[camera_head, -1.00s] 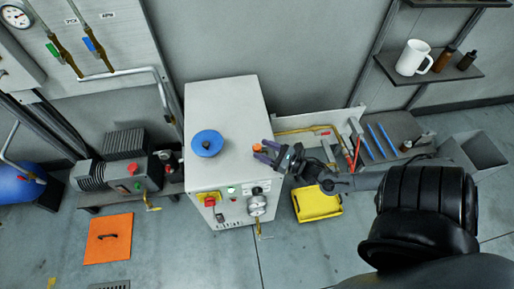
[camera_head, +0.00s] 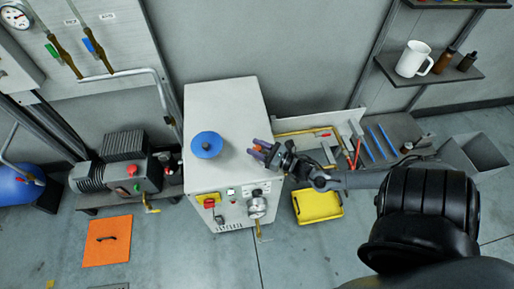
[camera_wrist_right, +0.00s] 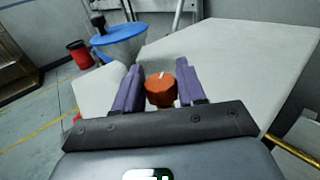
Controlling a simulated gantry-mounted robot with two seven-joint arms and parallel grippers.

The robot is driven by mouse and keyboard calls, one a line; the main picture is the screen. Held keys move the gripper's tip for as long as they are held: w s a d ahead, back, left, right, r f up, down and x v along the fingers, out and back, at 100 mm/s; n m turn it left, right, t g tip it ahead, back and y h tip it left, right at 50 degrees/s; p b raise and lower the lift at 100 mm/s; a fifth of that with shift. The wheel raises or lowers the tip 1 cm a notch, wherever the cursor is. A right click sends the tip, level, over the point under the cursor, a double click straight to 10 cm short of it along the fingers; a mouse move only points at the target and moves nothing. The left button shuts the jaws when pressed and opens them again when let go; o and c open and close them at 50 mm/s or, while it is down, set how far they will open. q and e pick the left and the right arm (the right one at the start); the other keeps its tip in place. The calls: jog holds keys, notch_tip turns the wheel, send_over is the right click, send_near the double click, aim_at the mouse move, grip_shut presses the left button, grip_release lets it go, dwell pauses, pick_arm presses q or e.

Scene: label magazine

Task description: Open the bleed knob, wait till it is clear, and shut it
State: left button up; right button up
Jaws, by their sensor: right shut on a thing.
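The orange bleed knob (camera_wrist_right: 160,92) stands on top of the white cabinet (camera_head: 225,105), near its right edge. It carries a pale pointer mark on its top in the right wrist view. My right gripper (camera_head: 260,149) reaches in from the right with purple fingers. The fingers are shut on the knob, one on each side of it, in the right wrist view (camera_wrist_right: 158,88). In the head view the fingers hide most of the knob. My left gripper is not in view.
A blue disc with a dark knob (camera_head: 207,145) sits on the cabinet top, left of my right gripper. A yellow container (camera_head: 319,206) stands on the floor to the right.

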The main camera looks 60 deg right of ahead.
jog(key=shift+r+m+h+p, duration=0.25)
jog(key=shift+m+h+p, duration=0.35)
jog(key=shift+h+p, duration=0.3)
jog(key=m+g+h+p, duration=0.1)
jog(key=m+h+p, duration=0.1)
jog(key=h+p, duration=0.2)
jog(key=shift+a+m, duration=0.1)
jog(key=shift+m, duration=0.3)
jog(key=m+g+h+p, duration=0.1)
jog(key=m+h, duration=0.1)
jog(key=h, duration=0.1)
jog(key=shift+p, duration=0.4)
jog(key=shift+f+m+g+h+p, duration=0.1)
jog(key=shift+m+g+h+p, duration=0.45)
jog(key=shift+m+g+h, duration=0.45)
jog(key=shift+h, duration=0.3)
jog(key=o, duration=0.9)
jog(key=shift+f, duration=0.1)
